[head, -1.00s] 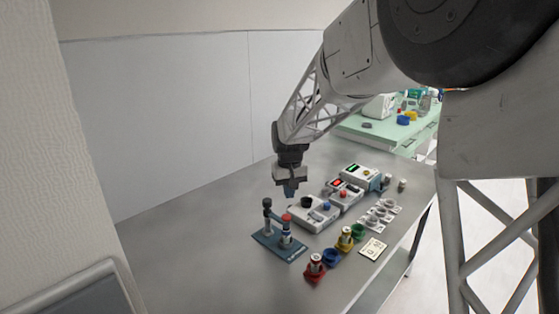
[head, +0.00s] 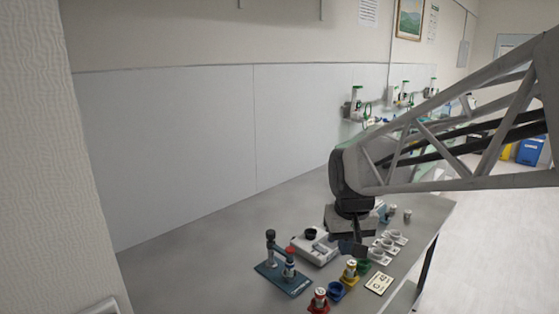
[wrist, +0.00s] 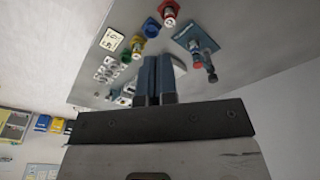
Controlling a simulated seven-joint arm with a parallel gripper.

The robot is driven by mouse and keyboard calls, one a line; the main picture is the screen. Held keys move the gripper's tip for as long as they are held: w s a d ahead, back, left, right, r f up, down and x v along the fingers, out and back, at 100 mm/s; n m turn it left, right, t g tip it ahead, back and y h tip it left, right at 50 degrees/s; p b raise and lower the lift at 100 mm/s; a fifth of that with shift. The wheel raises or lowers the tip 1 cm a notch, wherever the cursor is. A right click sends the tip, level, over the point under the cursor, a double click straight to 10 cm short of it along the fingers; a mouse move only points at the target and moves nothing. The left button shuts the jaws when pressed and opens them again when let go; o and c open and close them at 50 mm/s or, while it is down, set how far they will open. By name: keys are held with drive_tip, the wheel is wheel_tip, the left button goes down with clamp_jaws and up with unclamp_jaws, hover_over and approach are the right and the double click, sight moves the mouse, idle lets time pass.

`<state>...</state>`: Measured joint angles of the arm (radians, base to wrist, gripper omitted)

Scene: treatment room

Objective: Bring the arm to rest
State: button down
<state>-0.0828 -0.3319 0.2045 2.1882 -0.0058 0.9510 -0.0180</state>
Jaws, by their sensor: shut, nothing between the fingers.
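My gripper (head: 352,248) hangs above the right part of the grey metal table (head: 190,250), over the white devices and the cup rack. In the wrist view my gripper (wrist: 158,62) has its two blue fingers close side by side, with nothing held. In the head view the arm comes in from the right edge and hides part of the equipment behind the gripper.
A blue stand (head: 284,278) with upright posts is on the table. A white device (head: 316,249), a red holder (head: 318,302), a yellow holder (head: 349,275), a card (head: 379,283) and a white cup rack (head: 389,243) stand nearby. The table's left part is clear.

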drive_tip(key=s+d+f, duration=0.1)
drive_tip(key=s+d, duration=0.1)
drive_tip(key=s, duration=0.7)
drive_tip(key=s+d+f+m+t, duration=0.1)
drive_tip(key=s+d, duration=0.1)
drive_tip(key=s, duration=0.8)
drive_tip(key=shift+s+d, duration=0.2)
drive_tip(key=shift+s, duration=0.05)
idle(0.5)
